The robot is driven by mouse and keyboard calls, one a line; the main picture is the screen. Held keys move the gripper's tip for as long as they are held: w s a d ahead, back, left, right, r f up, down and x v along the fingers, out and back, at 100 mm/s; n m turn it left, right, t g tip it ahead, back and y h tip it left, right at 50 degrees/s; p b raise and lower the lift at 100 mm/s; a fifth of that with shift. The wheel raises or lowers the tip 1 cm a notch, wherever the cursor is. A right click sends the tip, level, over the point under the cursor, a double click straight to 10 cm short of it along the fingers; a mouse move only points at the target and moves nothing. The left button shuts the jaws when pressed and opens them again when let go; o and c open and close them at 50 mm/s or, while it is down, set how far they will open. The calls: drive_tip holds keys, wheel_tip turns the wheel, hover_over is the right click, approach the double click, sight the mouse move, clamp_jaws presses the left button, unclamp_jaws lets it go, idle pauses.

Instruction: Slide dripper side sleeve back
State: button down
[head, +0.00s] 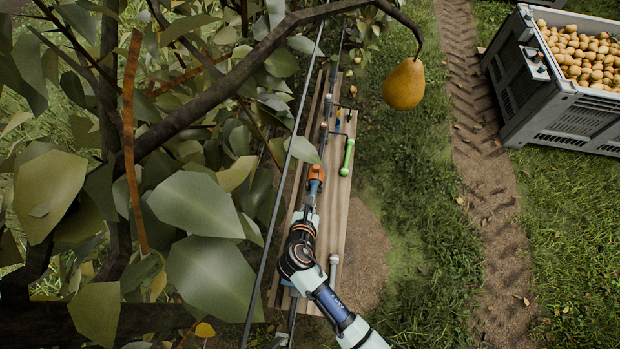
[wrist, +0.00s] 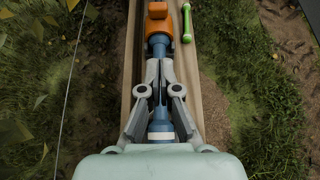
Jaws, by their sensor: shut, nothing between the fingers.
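An orange fitting (head: 316,174) sits on a line along the wooden board (head: 330,215). It also shows at the top of the wrist view (wrist: 158,24), with a blue-grey collar (wrist: 160,45) at its near end. I cannot tell for sure which part is the dripper side sleeve. My gripper (head: 312,203) reaches along the board just short of the orange fitting. In the wrist view my gripper (wrist: 160,64) is shut and empty, its fingertips over the line beside the collar. Whether they touch it is unclear. A blue pipe with a white band (wrist: 161,136) runs beneath the fingers.
A green-handled part (head: 347,157) lies right of the fitting on the board. Leafy branches (head: 200,205) crowd the left. A pear (head: 404,84) hangs above the grass. A grey crate (head: 510,95) of pears stands far right, beyond a dirt track (head: 485,190). The grass between is clear.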

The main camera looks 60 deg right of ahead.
drive_tip(key=b, duration=0.4)
approach(317, 171)
drive_tip(key=f, duration=0.1)
drive_tip(key=d+f, duration=0.1)
drive_tip(key=f, duration=0.1)
drive_tip(key=shift+w+d+f, duration=0.3)
drive_tip(key=shift+d+f, duration=0.05)
drive_tip(key=shift+d, duration=0.05)
drive_tip(key=d, duration=0.2)
drive_tip(key=shift+w+d+r, duration=0.15)
drive_tip(key=shift+w+d, duration=0.15)
drive_tip(key=shift+w, duration=0.1)
drive_tip(key=shift+w+d+r, duration=0.1)
drive_tip(key=shift+w+d, duration=0.05)
drive_tip(key=shift+d, duration=0.45)
